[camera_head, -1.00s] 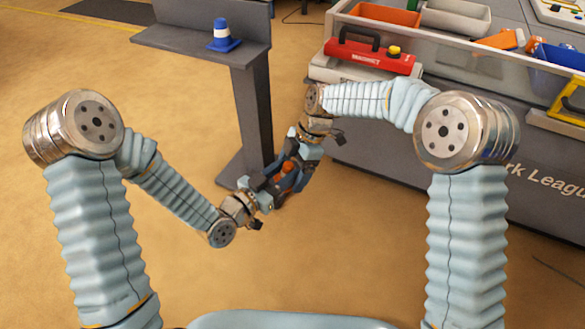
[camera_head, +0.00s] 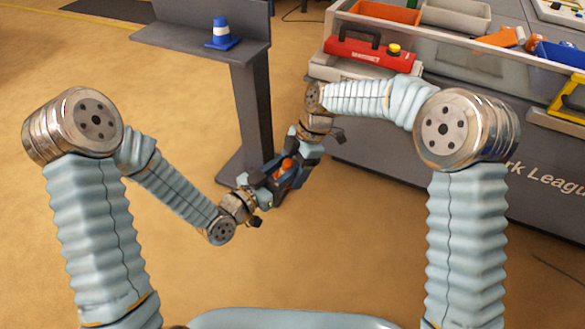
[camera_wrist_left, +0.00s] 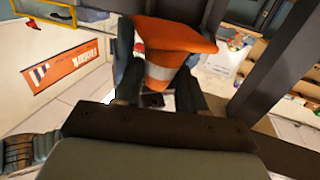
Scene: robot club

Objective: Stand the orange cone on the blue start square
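The orange cone (camera_head: 286,166) is held in the air between my two grippers, in front of the grey stand. It is mostly hidden by fingers in the head view. In the left wrist view the cone (camera_wrist_left: 165,52) has its wide orange base at the top and its white band below. My left gripper (camera_head: 272,186) has one finger on each side of the cone's narrower part; whether both press on it is unclear. My right gripper (camera_head: 298,160) meets the cone from the other side and appears shut on it, its fingers partly hidden. No blue start square is visible.
Open floor lies in front of my arms.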

